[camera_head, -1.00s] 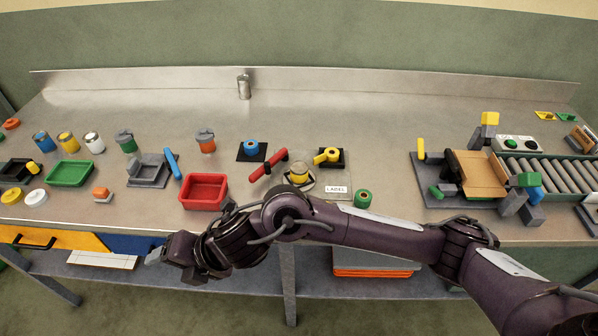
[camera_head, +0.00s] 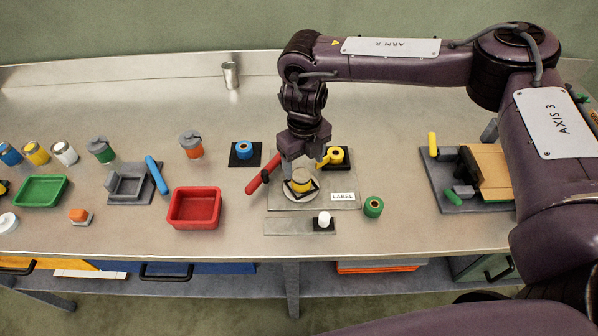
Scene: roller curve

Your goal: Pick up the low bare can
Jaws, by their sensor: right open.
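A low, squat can (camera_head: 301,181) with a tan top and yellowish side stands upright on a round plate of the label station (camera_head: 345,198). My right gripper (camera_head: 303,166) points down right over this can, its jaws open. Its fingers come down close to the can's top; I cannot tell whether they touch it. A bare silver metal can (camera_head: 231,76) stands upright at the back of the bench, apart from the gripper. My left gripper is not in view.
A red tray (camera_head: 195,208), a green roll (camera_head: 373,207) and a white knob (camera_head: 324,219) are nearby.

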